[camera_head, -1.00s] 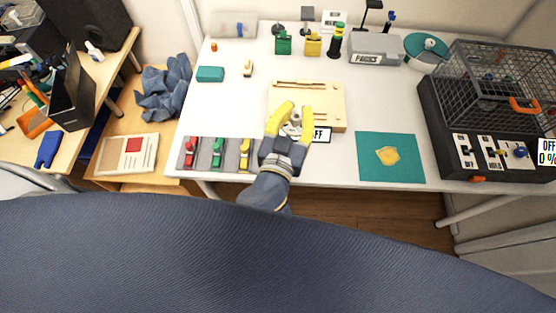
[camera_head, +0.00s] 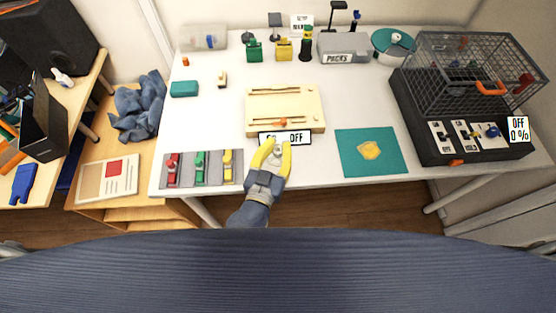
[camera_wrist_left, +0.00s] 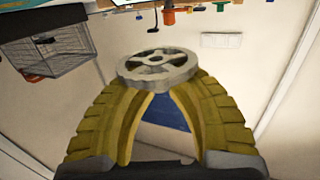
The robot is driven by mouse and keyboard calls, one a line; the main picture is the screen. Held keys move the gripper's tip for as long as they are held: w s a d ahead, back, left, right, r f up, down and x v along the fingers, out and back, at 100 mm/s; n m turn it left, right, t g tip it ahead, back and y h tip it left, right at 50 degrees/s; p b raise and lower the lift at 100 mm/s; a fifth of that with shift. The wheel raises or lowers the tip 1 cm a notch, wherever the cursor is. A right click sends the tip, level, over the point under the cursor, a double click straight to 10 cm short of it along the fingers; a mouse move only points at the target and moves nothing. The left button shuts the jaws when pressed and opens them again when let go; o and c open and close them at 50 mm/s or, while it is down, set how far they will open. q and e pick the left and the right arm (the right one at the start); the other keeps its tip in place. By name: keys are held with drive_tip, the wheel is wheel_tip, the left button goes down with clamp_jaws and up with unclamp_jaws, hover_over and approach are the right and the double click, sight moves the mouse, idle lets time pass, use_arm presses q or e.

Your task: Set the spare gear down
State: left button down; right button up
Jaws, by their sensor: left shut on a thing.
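My left gripper (camera_head: 271,150) has yellow fingers and is over the table's front edge, just in front of the wooden board (camera_head: 270,97). In the left wrist view it is shut on a grey spoked gear (camera_wrist_left: 157,73), held across the two fingertips. In the head view the gear is small and mostly hidden between the fingers. The board has slots and a small orange part (camera_head: 283,123) near its front. A white sign (camera_head: 285,138) ending in "OFF" stands at the board's front, partly covered by the gripper. My right gripper is not in view.
A teal mat (camera_head: 350,166) with a yellow piece (camera_head: 369,150) lies to the right. Grey strips with red, green and yellow clamps (camera_head: 200,168) lie to the left. A wire cage (camera_head: 460,75) on a black base stands at the far right.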

sight(278, 161)
use_arm(q)
drive_tip(key=shift+f, duration=4.15)
drive_tip(key=shift+f, duration=0.1)
drive_tip(key=c, duration=1.3)
unclamp_jaws()
drive_tip(key=shift+r, duration=0.2)
drive_tip(key=v, duration=1.2)
drive_tip(key=shift+f, duration=0.1)
